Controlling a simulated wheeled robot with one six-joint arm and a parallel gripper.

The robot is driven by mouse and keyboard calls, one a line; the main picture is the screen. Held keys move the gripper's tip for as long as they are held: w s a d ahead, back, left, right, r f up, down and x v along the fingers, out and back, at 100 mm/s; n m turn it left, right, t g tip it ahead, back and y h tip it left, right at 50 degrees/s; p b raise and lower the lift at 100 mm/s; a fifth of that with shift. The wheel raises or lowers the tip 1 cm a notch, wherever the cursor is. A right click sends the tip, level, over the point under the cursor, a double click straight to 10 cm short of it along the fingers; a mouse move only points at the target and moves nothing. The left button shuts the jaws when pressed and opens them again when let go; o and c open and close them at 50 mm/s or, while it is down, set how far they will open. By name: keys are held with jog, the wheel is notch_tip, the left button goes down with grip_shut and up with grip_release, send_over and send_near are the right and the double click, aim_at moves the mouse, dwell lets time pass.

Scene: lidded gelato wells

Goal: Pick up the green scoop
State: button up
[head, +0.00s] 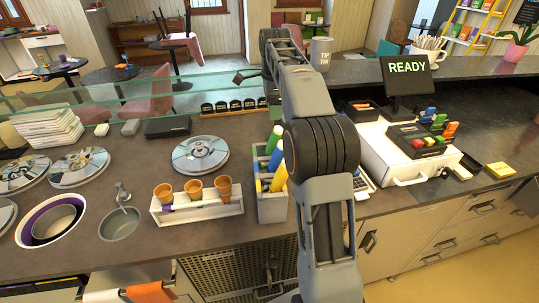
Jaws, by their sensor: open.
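The green scoop (273,140) stands upright in a grey caddy (273,208) on the counter, its handle sticking up at the back. A yellow handle (279,178) and a blue handle (276,158) stand in the same caddy in front of it. The lower ends of these tools are hidden in the caddy. My arm rises just right of the caddy and covers part of it. My gripper (241,77) is small and dark in this view, up and beyond the caddy, apart from the scoop. It is open, with nothing seen in it.
A white rack with several cones (197,212) stands left of the caddy. Round metal lids (201,154) lie on the counter behind and left. A glass guard (150,88) runs along the back. A white cash drawer (398,165) with a "READY" screen (407,70) stands right.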

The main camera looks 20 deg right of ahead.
aim_at(276, 129)
notch_tip(276, 129, down, 5)
jog(key=shift+f, duration=0.2)
jog(key=shift+d+f, duration=0.2)
jog(key=shift+f, duration=1.15)
jog(key=shift+d+f, duration=0.15)
jog(key=shift+f, duration=1.15)
jog(key=shift+c, duration=0.2)
grip_shut()
